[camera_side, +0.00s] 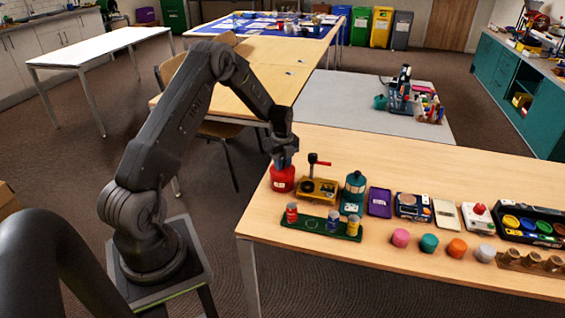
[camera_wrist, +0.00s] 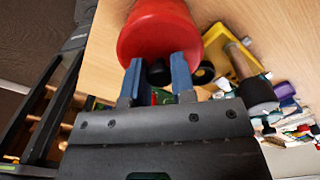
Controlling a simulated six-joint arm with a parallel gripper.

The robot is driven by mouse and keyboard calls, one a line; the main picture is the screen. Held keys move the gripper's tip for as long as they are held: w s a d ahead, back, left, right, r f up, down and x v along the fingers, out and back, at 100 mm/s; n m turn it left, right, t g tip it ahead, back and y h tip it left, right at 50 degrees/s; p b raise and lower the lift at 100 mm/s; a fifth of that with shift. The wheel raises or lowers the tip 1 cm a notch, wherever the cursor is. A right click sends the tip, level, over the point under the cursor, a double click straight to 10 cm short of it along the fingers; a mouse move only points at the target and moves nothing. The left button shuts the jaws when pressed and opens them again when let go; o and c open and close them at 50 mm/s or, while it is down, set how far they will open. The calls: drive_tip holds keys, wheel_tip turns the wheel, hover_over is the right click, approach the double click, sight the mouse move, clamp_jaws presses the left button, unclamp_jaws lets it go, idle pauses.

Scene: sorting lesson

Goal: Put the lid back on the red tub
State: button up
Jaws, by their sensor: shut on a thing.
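The red tub (camera_side: 282,181) stands near the back left corner of the wooden table, with a white label on its front. In the wrist view the tub (camera_wrist: 162,8) is at the top, with its red lid (camera_wrist: 150,36) facing the camera. My gripper (camera_side: 283,160) points down directly over the tub. Its blue fingers (camera_wrist: 157,77) close around a black knob (camera_wrist: 157,72) on the lid. The lid lines up with the tub and I see no gap between them, but I cannot tell whether it is fully seated.
A green rack with small jars (camera_side: 308,226) lies in front. The table's left edge is near.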

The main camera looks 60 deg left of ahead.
drive_tip(key=o, duration=1.5)
drive_tip(key=shift+c, duration=0.2)
drive_tip(key=shift+r, duration=0.15)
drive_tip(key=shift+r, duration=3.4)
clamp_jaws()
drive_tip(key=shift+f, duration=0.3)
drive_tip(key=shift+f, duration=0.75)
